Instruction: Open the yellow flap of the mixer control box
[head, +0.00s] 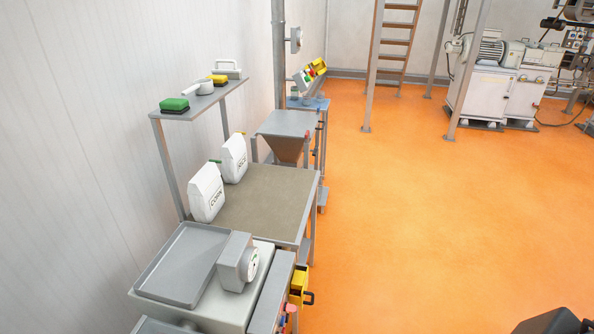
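A small tilted control box (310,74) with yellow parts and red and green buttons stands beside the grey post at the back, left of centre. It is small and far off, so I cannot tell whether its yellow flap is open or shut. A second yellow part (299,283) with a black handle is on the side of the near bench; I cannot tell which belongs to the mixer. Neither of my grippers can be made out. A dark shape cut off at the lower right corner cannot be identified.
A metal hopper (286,128) and a table (262,200) with two white bags (207,192) stand along the left wall. A scale with a grey tray (185,262) is nearest. A ladder (392,45) and white machine (500,90) are at the back. The orange floor (430,220) is clear.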

